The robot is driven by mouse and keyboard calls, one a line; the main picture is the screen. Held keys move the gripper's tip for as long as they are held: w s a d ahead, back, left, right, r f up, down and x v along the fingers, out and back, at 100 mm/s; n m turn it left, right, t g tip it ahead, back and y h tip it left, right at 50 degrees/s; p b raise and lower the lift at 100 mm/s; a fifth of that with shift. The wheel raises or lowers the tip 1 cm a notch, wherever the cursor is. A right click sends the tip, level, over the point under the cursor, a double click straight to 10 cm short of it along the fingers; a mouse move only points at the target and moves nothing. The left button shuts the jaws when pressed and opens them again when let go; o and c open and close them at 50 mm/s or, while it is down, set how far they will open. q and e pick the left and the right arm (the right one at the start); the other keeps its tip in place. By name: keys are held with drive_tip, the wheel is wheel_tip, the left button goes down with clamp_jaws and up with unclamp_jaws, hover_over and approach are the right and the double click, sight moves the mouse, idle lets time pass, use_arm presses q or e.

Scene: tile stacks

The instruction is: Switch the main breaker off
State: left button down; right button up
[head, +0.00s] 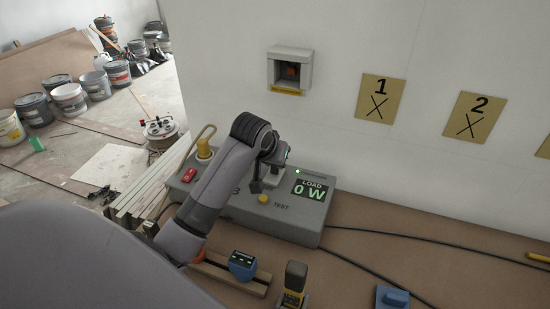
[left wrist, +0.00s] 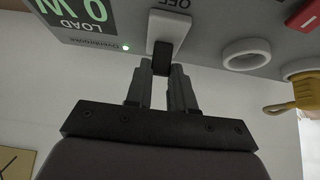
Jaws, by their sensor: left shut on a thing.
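The grey test box (head: 293,226) stands on the brown bench against the wall. Its display (head: 311,190) reads LOAD 0 W, and a small green light is lit beside it. My left gripper (head: 268,178) is at the box, left of the display; my arm hides much of that part. In the left wrist view, my left gripper (left wrist: 161,72) is shut on the black lever of the main breaker (left wrist: 162,55), in front of a white plate (left wrist: 168,28). The word OFF shows upside down beside the plate. My right gripper is not in view.
A red switch (head: 189,175) and a yellow-handled item (head: 204,150) are at the box's left end; a yellow button (head: 264,198) is on its front. A blue device (head: 242,265) and a yellow-black tool (head: 293,284) stand in front. Black cables run right.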

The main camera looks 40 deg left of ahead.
sight(274, 168)
use_arm(q)
drive_tip(key=shift+s+d+f+t, duration=0.2)
drive_tip(key=shift+s+t, duration=0.35)
drive_tip(key=shift+t, duration=0.35)
drive_tip(key=shift+s+f+t+y+b, duration=0.25)
drive_tip(key=shift+s+t+y+b, duration=0.15)
drive_tip(key=shift+t+b, duration=0.45)
drive_tip(key=t+b, duration=0.1)
drive_tip(key=s+t+b, duration=0.1)
drive_tip(key=shift+d+f+t+y+b, duration=0.15)
drive_tip(key=shift+f+t+y+b, duration=0.15)
drive_tip(key=shift+t+b, duration=0.1)
drive_tip(key=shift+s+t+y+b, duration=0.3)
drive_tip(key=shift+t+b, duration=0.35)
drive_tip(key=shift+b, duration=0.15)
drive_tip(key=c, duration=1)
unclamp_jaws()
drive_tip(key=shift+o, duration=0.2)
drive_tip(key=shift+r, duration=0.1)
